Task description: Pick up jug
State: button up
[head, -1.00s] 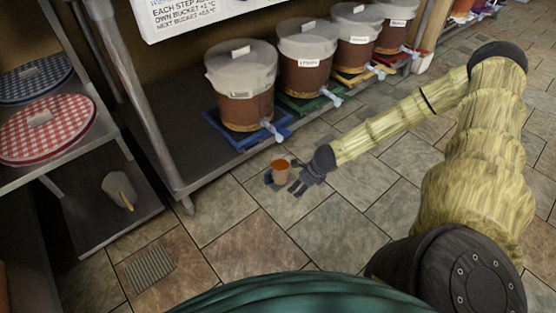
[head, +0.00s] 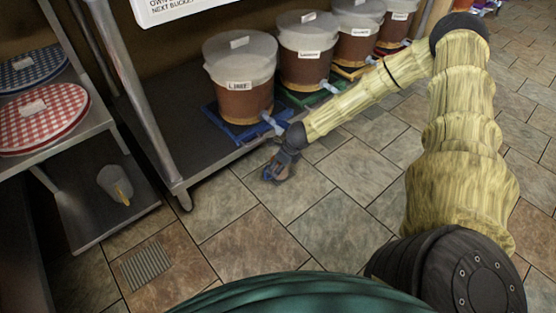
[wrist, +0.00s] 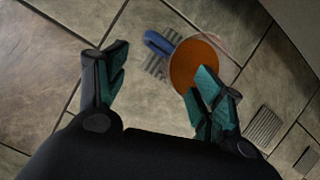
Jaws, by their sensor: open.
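A jug (wrist: 197,66) with an orange round top or contents and a blue handle is on the floor in the wrist view. In the head view my gripper covers most or all of it. My gripper (wrist: 160,68) is open, with nothing between its fingers. The right-hand fingers overlap the jug's lower edge in the picture; whether they touch it I cannot tell. In the head view my gripper (head: 277,172) is low over the floor, in front of the first bucket. Another pale jug with a yellow handle (head: 116,183) sits on the low shelf at left.
Several lidded brown buckets (head: 240,85) with taps stand on coloured mats on a low shelf (head: 178,150). A metal post (head: 150,125) rises at the shelf's corner. Red-checked (head: 40,118) and blue-checked (head: 32,72) round things lie on the left rack. A drain grate (head: 147,265) lies in the tiled floor, otherwise open.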

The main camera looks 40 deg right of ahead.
aim_at(276, 168)
jog(key=b+x, duration=0.3)
jog(key=x, duration=0.2)
jog(key=shift+w+a, duration=0.1)
jog(key=shift+w, duration=0.15)
jog(key=c, duration=1.5)
jog(key=shift+o, duration=0.2)
jog(key=shift+r, duration=0.15)
